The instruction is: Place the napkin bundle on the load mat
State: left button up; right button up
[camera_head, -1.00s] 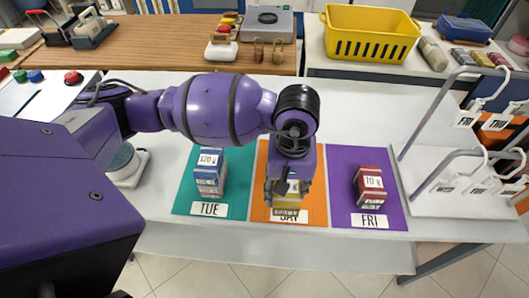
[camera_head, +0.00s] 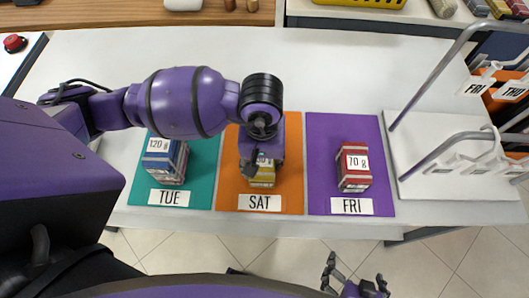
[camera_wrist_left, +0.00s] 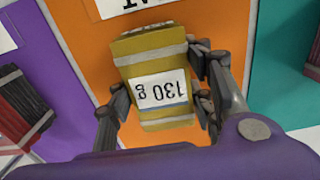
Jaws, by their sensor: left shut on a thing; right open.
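A yellow napkin bundle (camera_head: 262,178) with a white band marked 130 g is at the orange SAT mat (camera_head: 285,190). My left gripper (camera_head: 261,168) is shut on it from above. In the left wrist view the fingers touch both sides of the yellow bundle (camera_wrist_left: 158,72). It is at or just above the mat; I cannot tell if its base touches. A blue bundle (camera_head: 170,165) marked 120 g stands on the teal TUE mat (camera_head: 203,165). A red bundle (camera_head: 354,175) marked 70 g stands on the purple FRI mat (camera_head: 325,130). My right gripper (camera_head: 356,273) is open and empty beyond the table's front edge.
A white rack (camera_head: 450,135) with grey bars and hanging FRI and THU tags stands right of the mats. The white table (camera_head: 330,70) is clear behind the mats. A yellow basket (camera_head: 350,3) is cut off at the top. A red button (camera_head: 14,43) is at far left.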

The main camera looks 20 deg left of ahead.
aim_at(261, 161)
pick_arm(q)
jog(key=shift+s+r, duration=0.1)
jog(key=shift+s+a, duration=0.15)
jog(key=shift+s, duration=0.15)
jog(key=o, duration=0.9)
jog(key=shift+o, duration=1.7)
pick_arm(e)
jog(key=shift+s+a+f, duration=0.1)
jog(key=shift+s+f, duration=0.1)
jog(key=shift+s, duration=0.6)
pick_arm(q)
jog(key=shift+r, duration=0.25)
notch_tip(261, 161, up, 12)
pick_arm(e)
jog(key=shift+w+r, duration=0.15)
jog(key=shift+w, duration=0.25)
pick_arm(q)
jog(key=shift+f, duration=0.2)
pick_arm(e)
jog(key=shift+s, duration=0.1)
